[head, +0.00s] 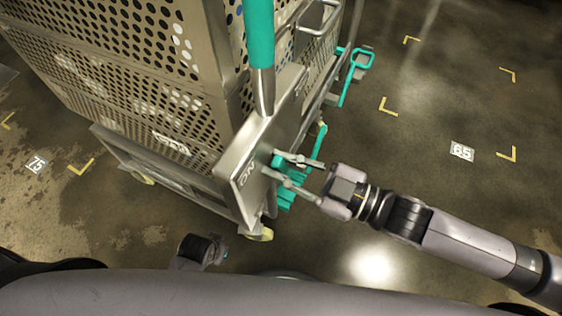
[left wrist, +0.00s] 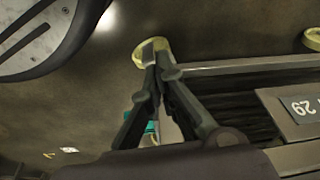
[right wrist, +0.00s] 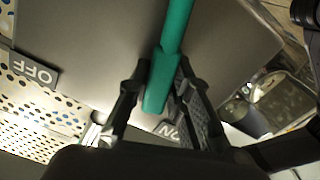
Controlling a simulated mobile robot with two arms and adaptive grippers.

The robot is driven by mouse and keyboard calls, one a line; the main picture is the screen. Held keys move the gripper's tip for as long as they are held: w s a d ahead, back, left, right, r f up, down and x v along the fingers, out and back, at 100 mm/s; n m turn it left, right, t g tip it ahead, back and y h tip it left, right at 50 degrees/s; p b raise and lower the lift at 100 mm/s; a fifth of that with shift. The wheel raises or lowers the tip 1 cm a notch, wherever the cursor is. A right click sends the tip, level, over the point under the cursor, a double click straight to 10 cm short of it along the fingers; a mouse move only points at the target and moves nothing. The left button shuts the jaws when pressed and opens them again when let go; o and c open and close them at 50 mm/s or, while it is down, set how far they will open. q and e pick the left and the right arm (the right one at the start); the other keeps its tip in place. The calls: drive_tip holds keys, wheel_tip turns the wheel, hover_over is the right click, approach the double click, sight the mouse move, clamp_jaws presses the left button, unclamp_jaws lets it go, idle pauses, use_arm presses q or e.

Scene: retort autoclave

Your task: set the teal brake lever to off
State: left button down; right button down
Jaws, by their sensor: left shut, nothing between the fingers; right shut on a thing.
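The teal brake lever (right wrist: 160,75) stands between the fingers of my right gripper (right wrist: 155,88) in the right wrist view. Its gripped part is beside the ON label (right wrist: 172,131); the OFF label (right wrist: 34,69) is at the left on the same grey plate (right wrist: 95,35). In the head view my right gripper (head: 277,165) reaches in from the right at the plate's side, shut on the teal lever (head: 285,196), partly hidden by the fingers. My left gripper (left wrist: 152,62) is shut and empty, low near a yellow caster in the left wrist view.
A perforated metal cart (head: 130,60) fills the upper left, with a teal-gripped upright handle (head: 260,35) and yellow-wheeled casters (head: 258,235). Another teal handle (head: 358,62) sits at its far side.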

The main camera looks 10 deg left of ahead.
idle(0.4)
drive_tip(key=c, duration=1.4)
unclamp_jaws()
drive_tip(key=shift+c, duration=0.2)
drive_tip(key=v, duration=1.2)
